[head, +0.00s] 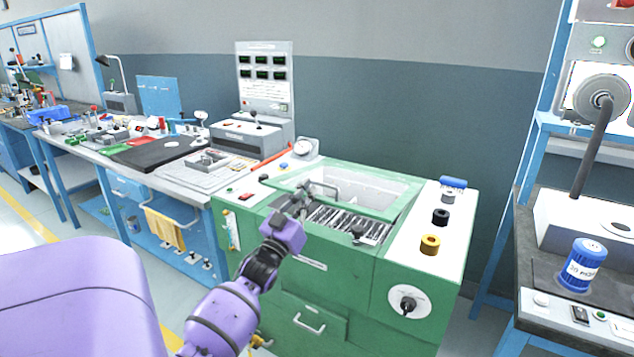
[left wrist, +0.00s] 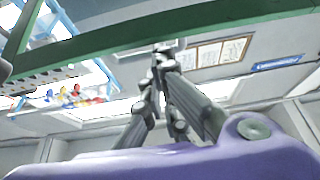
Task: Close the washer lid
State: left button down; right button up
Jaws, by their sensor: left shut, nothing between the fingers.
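The green washer (head: 330,262) stands in the middle of the head view. Its green-framed lid with a clear pane (head: 398,200) appears partly raised, with the dark slotted interior (head: 340,217) showing below its front edge. A grey bar handle (head: 325,187) shows near the lid's left side. My left gripper (head: 303,194) is shut and empty at the left front of the opening, close to the handle; whether it touches is unclear. In the left wrist view, the gripper's fingertips (left wrist: 165,52) are close to a green frame bar (left wrist: 120,45). My right gripper is not in view.
Black and yellow rings (head: 430,244) sit on the washer's right top. A cluttered bench (head: 190,177) adjoins at left. A blue canister (head: 580,265) stands on the right bench.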

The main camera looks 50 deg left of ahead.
pick_arm(q)
jog(key=shift+s+d+f+b, duration=0.15)
jog(key=shift+f+b, duration=0.25)
jog(key=shift+f, duration=0.45)
jog(key=shift+s+a+f+b, duration=0.15)
jog(key=shift+f+b, duration=0.25)
jog(key=shift+f, duration=0.4)
jog(key=shift+d, duration=0.1)
jog(key=shift+r, duration=0.1)
